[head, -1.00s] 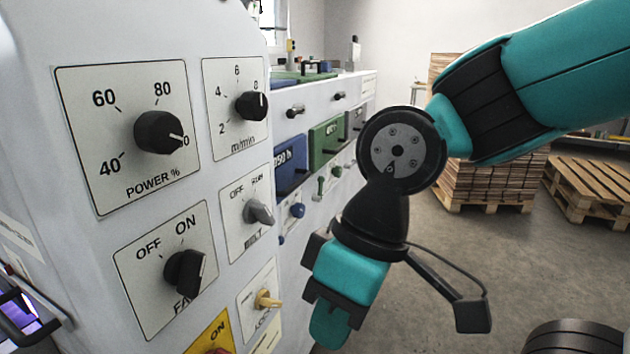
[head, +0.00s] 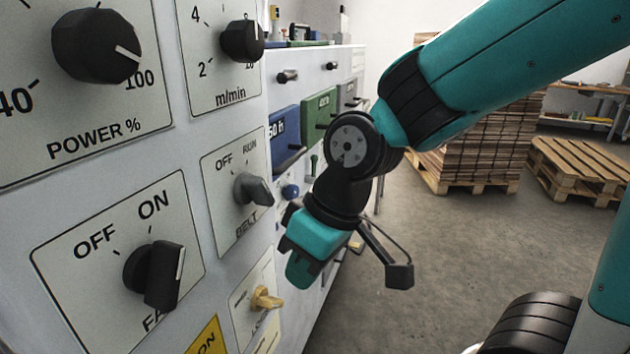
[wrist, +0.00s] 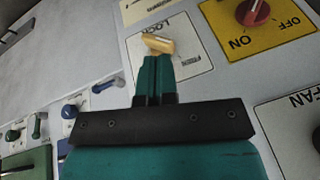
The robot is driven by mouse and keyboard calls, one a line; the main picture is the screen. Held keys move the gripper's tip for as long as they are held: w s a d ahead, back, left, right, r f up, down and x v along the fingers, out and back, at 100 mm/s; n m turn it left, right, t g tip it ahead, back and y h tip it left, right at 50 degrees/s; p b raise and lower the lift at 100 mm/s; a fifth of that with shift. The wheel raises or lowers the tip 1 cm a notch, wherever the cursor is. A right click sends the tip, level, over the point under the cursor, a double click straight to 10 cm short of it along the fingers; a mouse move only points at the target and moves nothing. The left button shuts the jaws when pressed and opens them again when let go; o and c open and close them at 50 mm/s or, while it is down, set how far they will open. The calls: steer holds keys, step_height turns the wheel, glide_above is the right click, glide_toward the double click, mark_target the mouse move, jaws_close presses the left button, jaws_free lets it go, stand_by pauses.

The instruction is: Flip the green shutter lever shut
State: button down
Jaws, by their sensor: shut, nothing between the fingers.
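The green shutter lever (head: 314,165) shows in the head view as a small upright green piece below the green panel (head: 319,118), left of my arm.
A blue knob (head: 290,191) and blue panel (head: 285,138) are near the lever. The belt knob (head: 253,189), fan knob (head: 154,273) and yellow key (head: 265,298) stick out nearby. Wooden pallets (head: 580,168) stand at the back right; the floor between is clear.

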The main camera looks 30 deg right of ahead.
steer(key=w+d+f+t+h+b, duration=0.1)
steer(key=w+d+f+b, duration=0.25)
steer(key=f, duration=0.25)
steer(key=w+d+f+t+b, duration=0.2)
steer(key=w+d+f, duration=0.1)
steer(key=w+f, duration=0.25)
steer(key=w+d+r+n+t, duration=0.1)
steer(key=w+d+n+t, duration=0.1)
steer(key=w+n+t, duration=0.3)
steer(key=w+d+r+n+t, duration=0.2)
steer(key=w+d+n, duration=0.1)
steer(key=w, duration=0.4)
steer(key=w+d+r+n+t+h+b, duration=0.1)
steer(key=w+d+t+h, duration=0.1)
steer(key=d, duration=0.3)
steer(key=w+d+r+n+t+h, duration=0.2)
steer(key=w+d+t, duration=0.1)
steer(key=d, duration=0.2)
steer(key=shift+d+r+n+t+b, duration=0.2)
steer(key=shift+d+n+t+b, duration=0.1)
steer(key=shift+d+b, duration=0.1)
